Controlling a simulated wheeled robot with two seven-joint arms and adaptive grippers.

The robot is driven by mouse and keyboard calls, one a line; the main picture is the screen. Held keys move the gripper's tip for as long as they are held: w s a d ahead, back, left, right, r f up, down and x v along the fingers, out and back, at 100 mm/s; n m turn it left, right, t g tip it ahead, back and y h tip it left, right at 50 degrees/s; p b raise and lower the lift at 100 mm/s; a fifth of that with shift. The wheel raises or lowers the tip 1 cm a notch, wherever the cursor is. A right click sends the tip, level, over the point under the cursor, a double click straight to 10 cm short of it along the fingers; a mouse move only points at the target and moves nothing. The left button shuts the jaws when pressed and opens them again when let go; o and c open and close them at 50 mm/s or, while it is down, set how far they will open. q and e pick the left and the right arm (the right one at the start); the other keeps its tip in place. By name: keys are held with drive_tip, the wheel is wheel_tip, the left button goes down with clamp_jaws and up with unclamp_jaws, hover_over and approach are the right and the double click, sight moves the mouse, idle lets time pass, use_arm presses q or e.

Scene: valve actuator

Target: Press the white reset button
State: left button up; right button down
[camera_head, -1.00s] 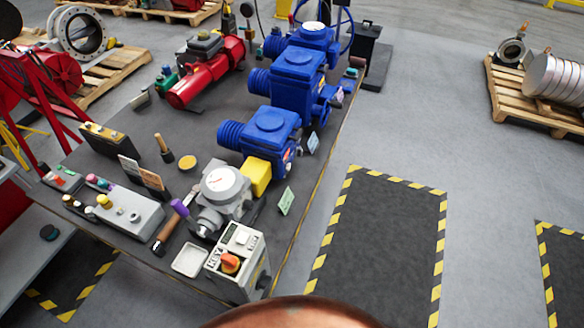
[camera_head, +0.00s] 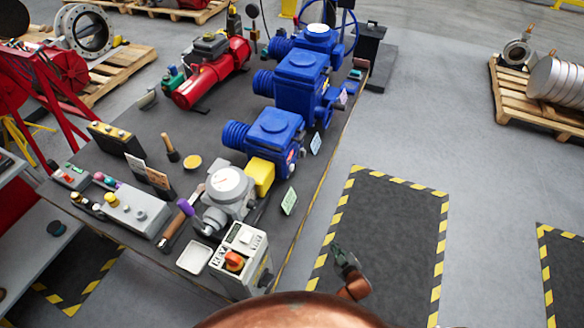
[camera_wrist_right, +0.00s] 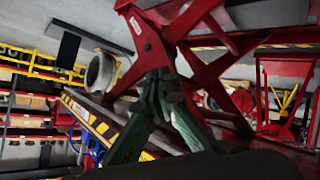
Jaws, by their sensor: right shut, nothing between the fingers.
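A pale grey control box (camera_head: 241,262) with an orange rotary knob (camera_head: 234,261) stands at the table's near right corner. A white square patch (camera_head: 247,240) on its top face looks like the white button, but its label is too small to read. My right gripper (camera_head: 338,249) is to the right of the box, clear of it, over the floor beside the table. In the right wrist view its green fingers (camera_wrist_right: 158,82) meet at the tips with nothing between them. The button cannot be made out in that view. My left gripper is out of view.
A grey round-topped actuator (camera_head: 229,187) stands behind the box, with blue actuators (camera_head: 301,79) farther back. A white tray (camera_head: 194,258), a purple-handled tool (camera_head: 185,207) and a button panel (camera_head: 137,213) lie to the left.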

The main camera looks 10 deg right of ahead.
sight(292, 168)
drive_tip(key=w+a+r+n+t, duration=0.1)
drive_tip(key=w+r, duration=0.3)
drive_tip(key=r, duration=0.6)
drive_tip(key=w+a+r+n+t+y+p, duration=0.1)
drive_tip(key=w+r, duration=0.4)
drive_tip(key=r, duration=0.6)
drive_tip(key=w+a+r+n+t+y, duration=0.1)
drive_tip(key=w+a+r+n+t, duration=0.1)
drive_tip(key=r, duration=0.9)
drive_tip(key=shift+w+r+n+t, duration=0.15)
drive_tip(key=shift+w+n+t, duration=0.35)
drive_tip(key=shift+w+t, duration=0.7)
drive_tip(key=shift+a, duration=0.15)
drive_tip(key=w+a, duration=0.1)
drive_tip(key=a, duration=0.1)
drive_tip(key=w+a+b, duration=0.1)
drive_tip(key=a, duration=0.1)
drive_tip(key=w+a+b, duration=0.1)
drive_tip(key=w+a, duration=0.1)
drive_tip(key=shift+w+a+b, duration=0.4)
drive_tip(key=shift+a+b, duration=0.05)
drive_tip(key=shift+a, duration=0.15)
drive_tip(key=shift+a, duration=0.1)
drive_tip(key=shift+w+a, duration=0.15)
drive_tip(key=shift+a, duration=0.1)
